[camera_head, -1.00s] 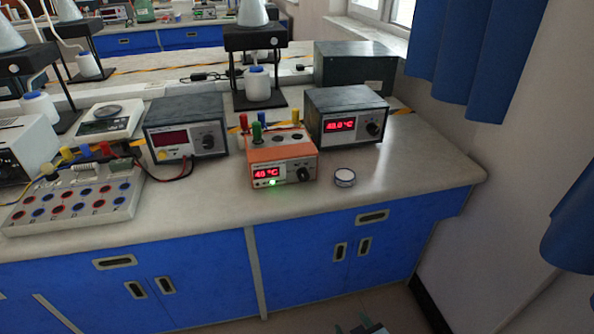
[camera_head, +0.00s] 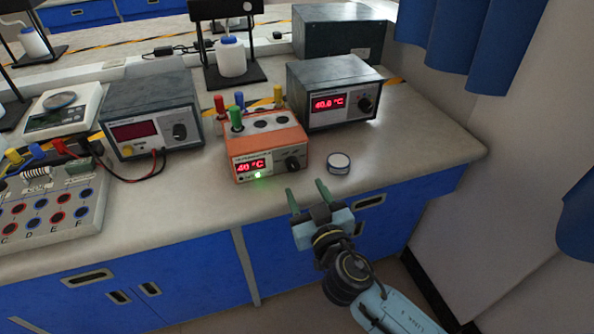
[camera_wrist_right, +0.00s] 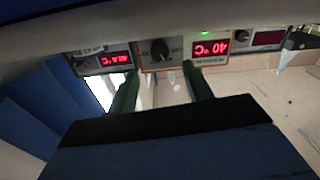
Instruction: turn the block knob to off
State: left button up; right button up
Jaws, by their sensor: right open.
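The orange block heater (camera_head: 265,145) stands on the bench in the middle of the head view. Its red display reads 40 °C and a green light glows below. Its black knob (camera_head: 293,164) is on the front face at the right; it also shows in the right wrist view (camera_wrist_right: 160,50), upside down. Coloured tubes stand in its top. My right gripper (camera_head: 307,190) is open and empty, just in front of the bench edge, below and a little right of the knob, apart from it. In the wrist view the knob appears between the two green fingers. My left gripper is not in view.
A small round white-rimmed container (camera_head: 339,163) sits right of the block heater, near my right gripper. A grey unit reading 40.0 °C (camera_head: 335,93) stands behind right, a dark-display power supply (camera_head: 151,115) at left. Bare bench (camera_head: 200,205) lies in front.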

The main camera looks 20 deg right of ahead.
aim_at(294, 168)
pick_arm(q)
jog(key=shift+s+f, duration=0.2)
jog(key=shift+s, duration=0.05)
pick_arm(e)
jog(key=shift+w+a, duration=0.1)
jog(key=shift+w, duration=3.1)
jog(key=c, duration=1)
jog(key=shift+o, duration=0.2)
